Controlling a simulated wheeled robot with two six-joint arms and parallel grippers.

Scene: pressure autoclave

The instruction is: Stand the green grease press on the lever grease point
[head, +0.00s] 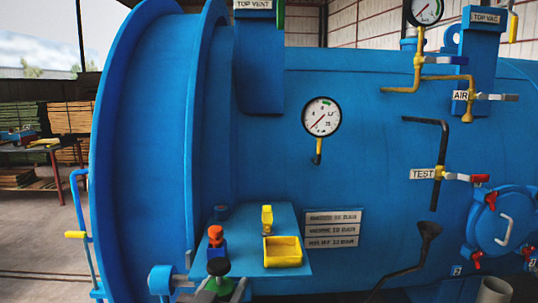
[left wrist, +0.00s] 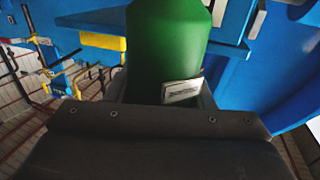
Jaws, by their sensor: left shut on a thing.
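In the left wrist view, the green body (left wrist: 168,50) fills the space between my fingers (left wrist: 162,88). I cannot tell for sure which part is the lever grease point; a blue round boss (head: 160,279) with a grey lever beside it is left of the press. My right gripper is not in view.
The large blue vessel (head: 400,160) stands behind, with gauges and valves. A black funnel pipe (head: 428,232) is at right.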

